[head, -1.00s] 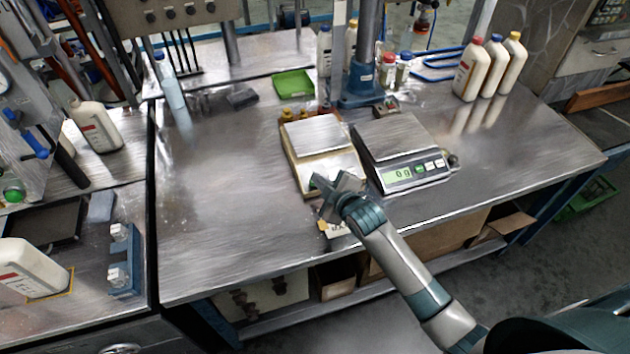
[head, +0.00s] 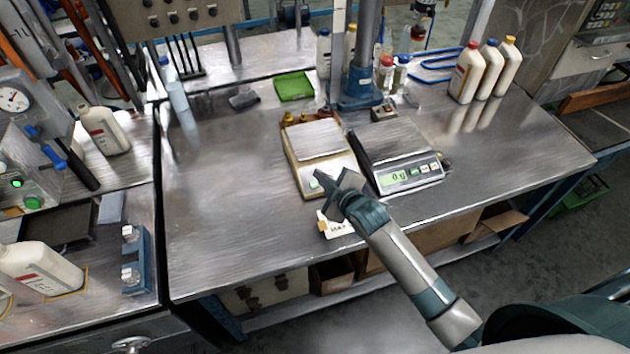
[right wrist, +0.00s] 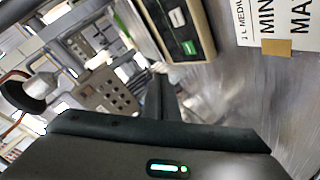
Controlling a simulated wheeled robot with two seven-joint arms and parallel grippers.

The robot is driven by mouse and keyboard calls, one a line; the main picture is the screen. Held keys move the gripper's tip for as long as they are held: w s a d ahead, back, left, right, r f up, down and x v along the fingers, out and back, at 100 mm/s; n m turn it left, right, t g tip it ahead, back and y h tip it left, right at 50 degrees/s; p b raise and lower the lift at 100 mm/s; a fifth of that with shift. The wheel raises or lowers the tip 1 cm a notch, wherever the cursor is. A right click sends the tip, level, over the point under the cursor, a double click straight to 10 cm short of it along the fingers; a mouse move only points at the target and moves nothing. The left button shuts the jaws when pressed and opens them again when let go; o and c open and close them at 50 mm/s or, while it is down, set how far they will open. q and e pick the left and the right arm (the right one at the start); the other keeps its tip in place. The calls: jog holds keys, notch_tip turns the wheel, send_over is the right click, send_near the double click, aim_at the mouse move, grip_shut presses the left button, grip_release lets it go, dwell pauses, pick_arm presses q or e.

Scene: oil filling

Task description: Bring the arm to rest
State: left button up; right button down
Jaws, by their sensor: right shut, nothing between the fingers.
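My right gripper (head: 330,181) is shut and empty. In the head view it is over the front edge of the gold-coloured scale (head: 314,192) on the metal workbench. My right arm reaches to it from the lower right. In the right wrist view the scale's front with a green display (right wrist: 188,47) lies beyond the gripper, and a label card (right wrist: 272,28) is at the upper right. The card also shows below the gripper in the head view (head: 337,229). My left gripper is not in view.
A second scale (head: 400,178) reading 0 g stands to the right. Several white bottles (head: 485,72) stand at the back right, and a green tray (head: 294,86) at the back. The bench front (head: 235,235) is clear.

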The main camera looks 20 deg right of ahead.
dwell(0.5)
jog(key=s+d+f+m+g+h, duration=0.15)
jog(key=s+m+g, duration=0.35)
jog(key=s, duration=1.4)
jog(key=s+d+f+m+g+h, duration=0.1)
jog(key=s+d+f+m+g, duration=0.3)
jog(key=s, duration=1.5)
notch_tip(320, 180, down, 32)
jog(key=a+g+b, duration=0.2)
jog(key=a+b, duration=0.1)
jog(key=b, duration=0.4)
jog(key=s+d+f+b, duration=0.1)
jog(key=s+f+b, duration=0.2)
jog(key=s+f, duration=0.6)
jog(key=s+d+f+g+b, duration=0.1)
jog(key=s+d+f+b, duration=0.1)
jog(key=s+f, duration=0.8)
notch_tip(320, 180, down, 6)
jog(key=shift+s+d+r+m+b, duration=0.15)
jog(key=shift+d+m+b, duration=0.15)
jog(key=shift+b, duration=0.25)
